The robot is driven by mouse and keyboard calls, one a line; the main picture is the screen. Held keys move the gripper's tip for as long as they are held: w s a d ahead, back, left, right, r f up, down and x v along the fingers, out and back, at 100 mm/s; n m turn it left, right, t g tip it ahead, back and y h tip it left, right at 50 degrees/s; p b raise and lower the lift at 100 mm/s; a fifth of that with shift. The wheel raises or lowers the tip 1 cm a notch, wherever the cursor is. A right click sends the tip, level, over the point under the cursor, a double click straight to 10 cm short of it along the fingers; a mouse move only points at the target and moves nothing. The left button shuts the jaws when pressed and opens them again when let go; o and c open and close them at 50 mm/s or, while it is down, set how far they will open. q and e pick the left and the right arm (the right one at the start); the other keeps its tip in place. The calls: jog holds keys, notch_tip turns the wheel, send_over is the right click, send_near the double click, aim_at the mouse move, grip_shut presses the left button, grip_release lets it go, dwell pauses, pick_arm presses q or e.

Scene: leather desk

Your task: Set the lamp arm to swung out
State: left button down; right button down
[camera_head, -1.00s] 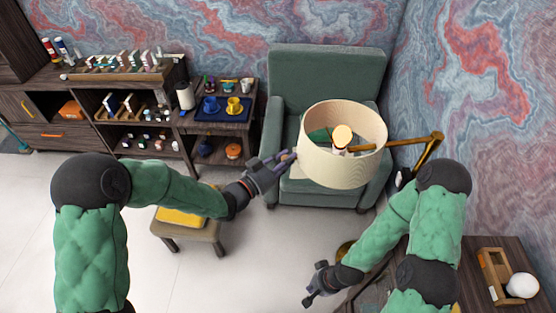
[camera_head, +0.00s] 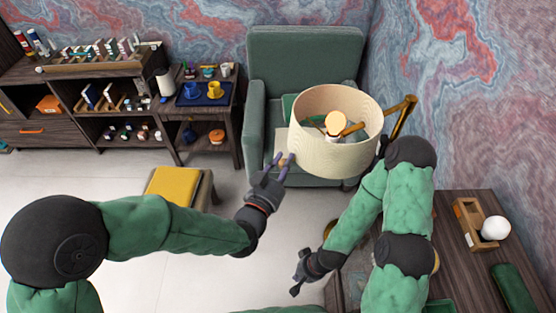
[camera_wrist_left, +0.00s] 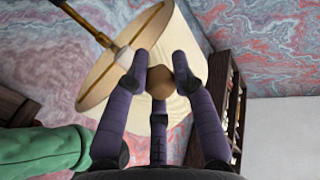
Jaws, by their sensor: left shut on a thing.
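The lamp has a cream drum shade (camera_head: 335,152) with a round pale bulb (camera_head: 335,122) inside. Its brass arm (camera_head: 404,112) comes in from the right, near the wall, and the shade hangs before the green armchair. My left gripper (camera_head: 281,160) is at the shade's lower left side, its fingers shut around a small brown knob. The left wrist view shows this knob (camera_wrist_left: 160,88) between the fingers, against the shade (camera_wrist_left: 172,48); how it joins the lamp is hidden. My right gripper (camera_head: 296,284) is low, away from the lamp; its fingers are too small to judge.
The green armchair (camera_head: 303,55) stands behind the shade. A stool with a yellow top (camera_head: 172,186) is left of my left gripper. Dark shelves (camera_head: 110,95) line the back left. A desk (camera_head: 465,258) at right holds a wooden box and white ball. Floor between is clear.

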pick_arm(q)
jog(key=shift+s+d+f, duration=0.1)
jog(key=shift+s+f, duration=0.05)
jog(key=shift+s, duration=0.15)
jog(key=c, duration=1)
grip_release()
jog(key=v, duration=1.2)
